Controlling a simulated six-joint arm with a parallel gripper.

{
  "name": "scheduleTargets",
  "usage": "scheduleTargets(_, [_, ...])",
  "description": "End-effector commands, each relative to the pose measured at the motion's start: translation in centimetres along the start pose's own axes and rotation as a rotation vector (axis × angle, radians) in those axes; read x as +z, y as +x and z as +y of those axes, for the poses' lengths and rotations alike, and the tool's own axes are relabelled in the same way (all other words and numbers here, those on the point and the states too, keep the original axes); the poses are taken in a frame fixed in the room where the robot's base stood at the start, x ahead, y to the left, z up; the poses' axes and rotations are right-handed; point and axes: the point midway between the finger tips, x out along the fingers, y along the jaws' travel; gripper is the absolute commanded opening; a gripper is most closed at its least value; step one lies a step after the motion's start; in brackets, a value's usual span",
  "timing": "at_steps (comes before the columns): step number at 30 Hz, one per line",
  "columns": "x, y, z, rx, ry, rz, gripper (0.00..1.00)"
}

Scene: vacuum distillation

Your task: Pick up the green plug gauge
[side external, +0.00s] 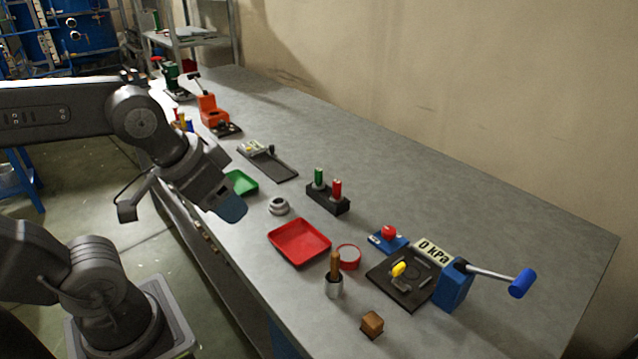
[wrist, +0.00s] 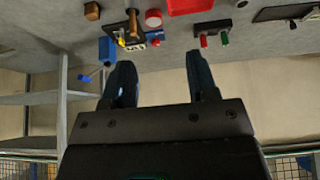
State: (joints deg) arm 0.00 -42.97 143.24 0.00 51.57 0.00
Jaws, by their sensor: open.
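The green plug gauge (side external: 319,178) stands upright in a black holder block (side external: 328,202), beside a red plug gauge (side external: 338,188). In the wrist view the green plug gauge (wrist: 224,38) shows near the top, right of the red one (wrist: 203,41). My gripper (side external: 232,208) is above the bench, to the left of the holder and apart from it. In the wrist view my gripper (wrist: 160,60) has its two fingers spread wide with nothing between them. The fingertips are small and partly hidden in the side view.
A green tray (side external: 241,183), a grey ring (side external: 279,206) and a red tray (side external: 300,242) lie between my arm and the holder. A wooden-handled tool in a cup (side external: 334,285) and a valve fixture (side external: 453,285) stand nearer. The bench behind the holder is clear.

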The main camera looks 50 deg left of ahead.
Motion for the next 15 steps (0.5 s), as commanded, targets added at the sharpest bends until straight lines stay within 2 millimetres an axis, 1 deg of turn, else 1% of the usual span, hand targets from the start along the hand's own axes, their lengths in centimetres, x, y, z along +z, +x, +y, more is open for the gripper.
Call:
scheduleTargets(5, [0.0,0.0,0.0,0.000,0.000,0.000,0.53])
scheduleTargets(8, [-0.6,-0.1,-0.1,-0.002,-0.016,-0.005,0.53])
scheduleTargets(11, [-2.4,-0.2,-0.5,-0.011,-0.073,-0.031,0.53])
scheduleTargets(14, [-5.7,-0.1,-1.3,-0.027,-0.174,-0.070,0.53])
scheduleTargets(15, [-7.2,0.1,-1.7,-0.035,-0.224,-0.088,0.53])
